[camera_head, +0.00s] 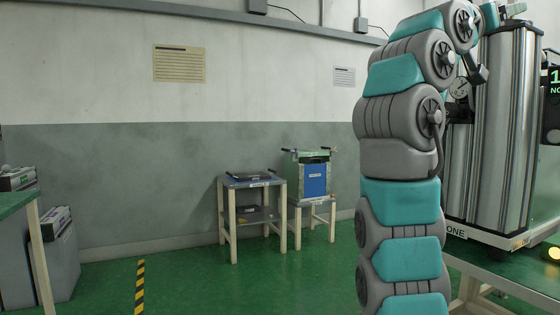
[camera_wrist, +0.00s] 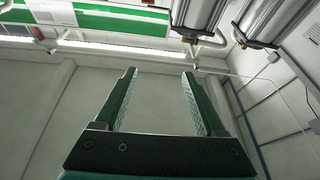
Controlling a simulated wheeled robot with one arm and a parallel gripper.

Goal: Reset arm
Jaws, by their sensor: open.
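My gripper (camera_wrist: 159,76) shows in the wrist view with its two dark, ridged fingers spread apart. Nothing is between them; bare wall and ceiling structure show through the gap. In the head view my grey and teal arm rises along the right side and bends over to the right at the top. I cannot make out the fingers clearly there. The arm's upper end is by the tall steel columns (camera_head: 510,120); I cannot tell whether it touches them.
A small table (camera_head: 254,184) and a blue-fronted unit (camera_head: 314,178) stand by the wall. Another green table edge (camera_head: 16,203) is at left. Green floor between is clear.

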